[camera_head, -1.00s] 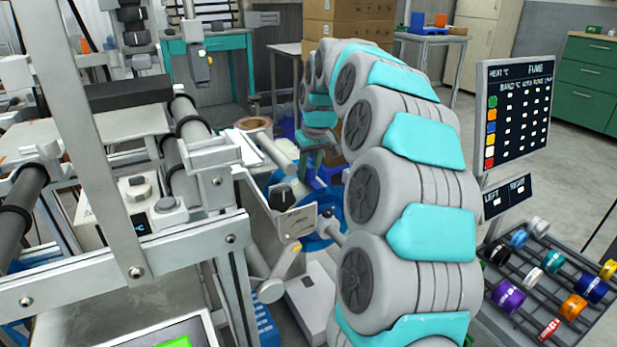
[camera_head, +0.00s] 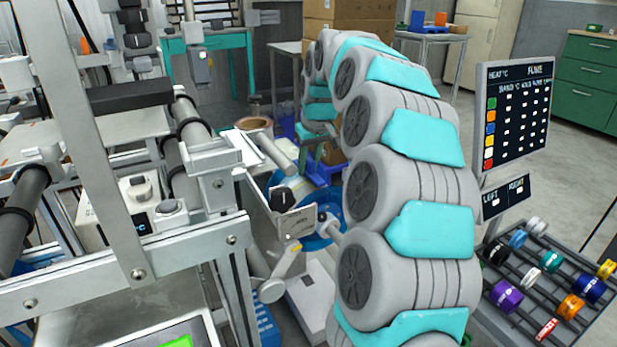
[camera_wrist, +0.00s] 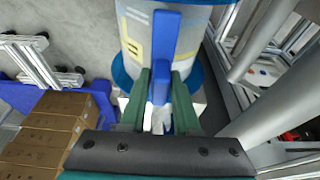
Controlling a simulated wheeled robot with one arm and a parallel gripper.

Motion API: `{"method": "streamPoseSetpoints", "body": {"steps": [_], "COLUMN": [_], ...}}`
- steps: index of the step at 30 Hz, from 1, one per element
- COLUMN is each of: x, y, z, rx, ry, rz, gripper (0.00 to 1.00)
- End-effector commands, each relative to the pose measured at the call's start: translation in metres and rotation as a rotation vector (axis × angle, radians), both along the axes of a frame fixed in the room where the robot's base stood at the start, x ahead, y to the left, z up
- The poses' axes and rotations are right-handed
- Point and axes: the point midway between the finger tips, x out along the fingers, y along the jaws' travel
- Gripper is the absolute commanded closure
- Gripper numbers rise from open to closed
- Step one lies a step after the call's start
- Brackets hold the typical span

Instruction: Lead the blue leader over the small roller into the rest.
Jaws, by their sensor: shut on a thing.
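In the wrist view my gripper (camera_wrist: 159,82) has green fingers closed on the blue leader (camera_wrist: 165,38), a flat blue strip. The strip stands up between the fingertips, in front of a pale reel (camera_wrist: 135,38) with blue flanges. A blue-rimmed reel also shows low behind the machine in the head view (camera_head: 318,243). My gripper and the leader are hidden behind my arm in the head view. A grey cylinder (camera_wrist: 265,45) is at the right of the wrist view; I cannot tell whether it is the small roller. I cannot make out the rest.
The machine frame (camera_head: 130,265) with dark rollers (camera_head: 22,205) fills the left of the head view. A label board (camera_head: 515,110) and a rack of coloured rolls (camera_head: 510,297) are at right. Cardboard boxes (camera_wrist: 50,130) stand at lower left in the wrist view.

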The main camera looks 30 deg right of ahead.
Motion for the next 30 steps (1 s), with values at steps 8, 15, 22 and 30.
{"method": "streamPoseSetpoints", "body": {"steps": [8, 15, 22, 30], "x": [0.000, 0.000, 0.000, 0.000], "y": [0.000, 0.000, 0.000, 0.000], "z": [0.006, 0.010, 0.014, 0.019], "rx": [0.000, 0.000, 0.000, 0.000], "ry": [-0.001, -0.001, 0.000, 0.001], "rz": [0.000, 0.000, 0.000, 0.000], "gripper": [1.00, 1.00, 1.00, 1.00]}}
